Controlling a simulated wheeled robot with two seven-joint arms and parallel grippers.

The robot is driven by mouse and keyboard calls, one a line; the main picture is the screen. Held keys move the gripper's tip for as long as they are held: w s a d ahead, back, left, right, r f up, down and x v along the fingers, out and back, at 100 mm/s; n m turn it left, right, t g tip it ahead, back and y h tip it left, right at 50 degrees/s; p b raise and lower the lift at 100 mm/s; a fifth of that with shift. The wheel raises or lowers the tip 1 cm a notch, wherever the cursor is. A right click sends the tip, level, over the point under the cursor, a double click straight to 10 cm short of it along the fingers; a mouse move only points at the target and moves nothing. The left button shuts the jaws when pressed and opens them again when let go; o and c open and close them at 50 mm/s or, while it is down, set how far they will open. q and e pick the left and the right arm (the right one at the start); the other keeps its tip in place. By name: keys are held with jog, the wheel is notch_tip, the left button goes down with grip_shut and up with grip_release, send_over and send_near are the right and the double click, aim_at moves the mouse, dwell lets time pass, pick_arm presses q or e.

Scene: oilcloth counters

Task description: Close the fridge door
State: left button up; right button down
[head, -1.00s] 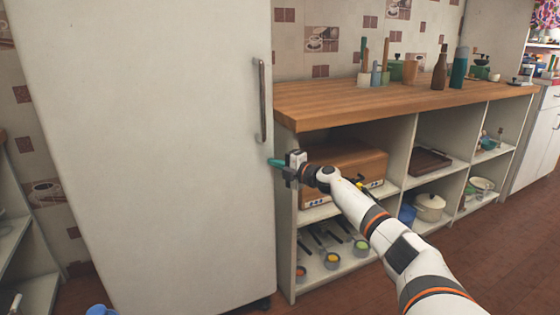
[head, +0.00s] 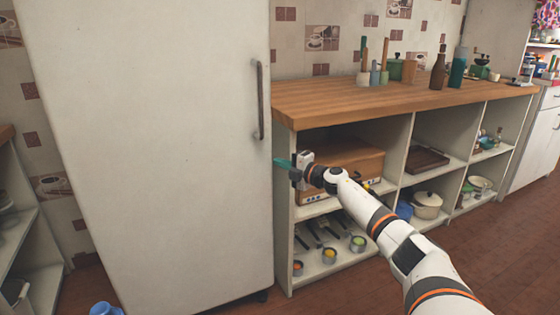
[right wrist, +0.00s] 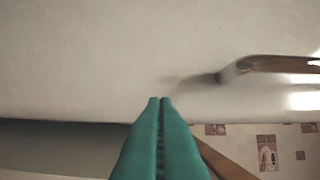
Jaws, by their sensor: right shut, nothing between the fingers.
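The fridge door (head: 160,150) is a tall pale panel filling the left half of the head view, with a long metal handle (head: 260,100) near its right edge. The door looks flush with the fridge front; I cannot make out a gap. My right gripper (head: 280,162) has green fingertips, shut and empty, at the door's right edge below the handle. In the right wrist view the shut fingertips (right wrist: 161,100) point at the pale door surface (right wrist: 120,60), with the handle (right wrist: 270,65) to their right. I cannot tell whether they touch the door. My left gripper is not in view.
A wooden counter (head: 380,98) with open shelves stands right of the fridge, holding bottles and jars on top. A wooden box (head: 352,165), pots and small cups sit on its shelves. Another shelf unit (head: 20,240) is at the far left. Red-brown floor is clear at the right.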

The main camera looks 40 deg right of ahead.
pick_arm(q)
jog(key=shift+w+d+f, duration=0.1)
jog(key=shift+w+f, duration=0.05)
pick_arm(e)
jog(key=s+d, duration=0.4)
jog(key=d, duration=0.3)
jog(key=shift+s+d+f, duration=0.35)
jog(key=shift+s+f, duration=0.05)
jog(key=shift+a, duration=0.1)
